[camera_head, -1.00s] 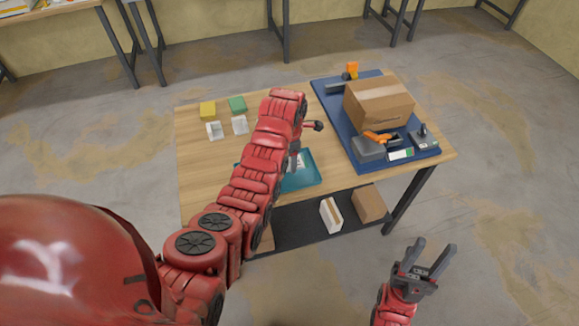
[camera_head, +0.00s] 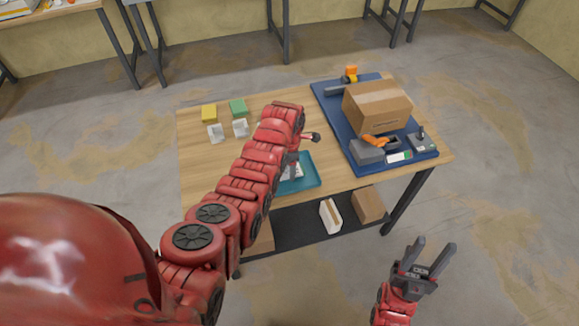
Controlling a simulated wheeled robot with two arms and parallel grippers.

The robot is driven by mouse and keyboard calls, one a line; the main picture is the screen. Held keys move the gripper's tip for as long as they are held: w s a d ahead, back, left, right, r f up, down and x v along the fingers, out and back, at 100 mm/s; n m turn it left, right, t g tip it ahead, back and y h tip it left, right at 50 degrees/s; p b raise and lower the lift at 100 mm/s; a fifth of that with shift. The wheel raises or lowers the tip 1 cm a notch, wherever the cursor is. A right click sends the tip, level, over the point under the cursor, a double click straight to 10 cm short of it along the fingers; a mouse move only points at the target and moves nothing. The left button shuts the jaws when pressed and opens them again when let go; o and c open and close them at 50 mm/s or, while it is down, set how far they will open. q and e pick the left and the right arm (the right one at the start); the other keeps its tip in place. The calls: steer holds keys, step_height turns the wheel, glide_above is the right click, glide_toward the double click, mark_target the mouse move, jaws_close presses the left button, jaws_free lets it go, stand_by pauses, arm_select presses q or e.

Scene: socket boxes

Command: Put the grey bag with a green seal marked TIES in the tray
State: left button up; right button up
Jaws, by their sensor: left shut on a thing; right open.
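The teal tray (camera_head: 308,177) lies near the front middle of the wooden table, partly hidden behind my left arm. My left gripper (camera_head: 293,169) points down over the tray, mostly hidden by its own arm. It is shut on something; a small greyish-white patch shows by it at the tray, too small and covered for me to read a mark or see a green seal. My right gripper (camera_head: 426,262) is open and empty, in front of the table at the lower right.
A cardboard box (camera_head: 377,108) stands on a blue mat (camera_head: 340,129) at the right, with tools around it. Yellow (camera_head: 209,113) and green (camera_head: 238,107) boxes and two white holders (camera_head: 216,133) stand at the back left.

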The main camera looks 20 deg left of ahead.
arm_select(q)
steer(key=o, duration=1.5)
